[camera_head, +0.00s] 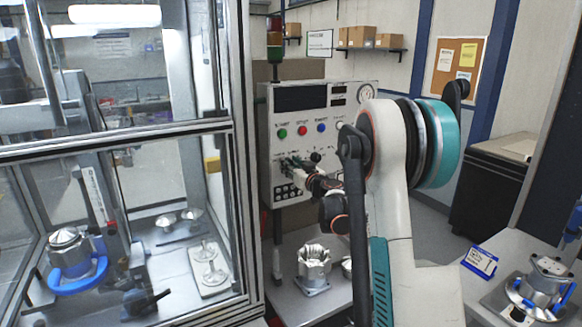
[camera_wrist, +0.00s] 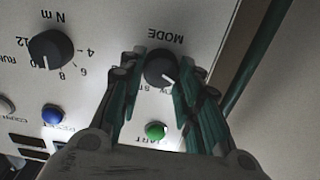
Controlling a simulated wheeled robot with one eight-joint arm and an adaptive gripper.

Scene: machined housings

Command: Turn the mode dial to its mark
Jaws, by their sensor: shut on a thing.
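The mode dial (camera_wrist: 161,66) is a black round knob on the pale control panel, under the upside-down word MODE in the wrist view. Its white pointer line slants toward the lower right there. My gripper (camera_wrist: 160,72) has one finger on each side of the dial and is shut on it. The fingers cover part of the printing around the dial, so the mark cannot be made out. In the head view my gripper (camera_head: 290,165) is at the left part of the control panel (camera_head: 350,110), and the dial is hidden behind it.
A black N m dial (camera_wrist: 48,50) sits beside the mode dial. A green START button (camera_wrist: 155,130) and a blue button (camera_wrist: 52,114) are close by. A glazed enclosure (camera_head: 240,200) stands left of the panel. A metal housing (camera_head: 313,268) stands on the table below.

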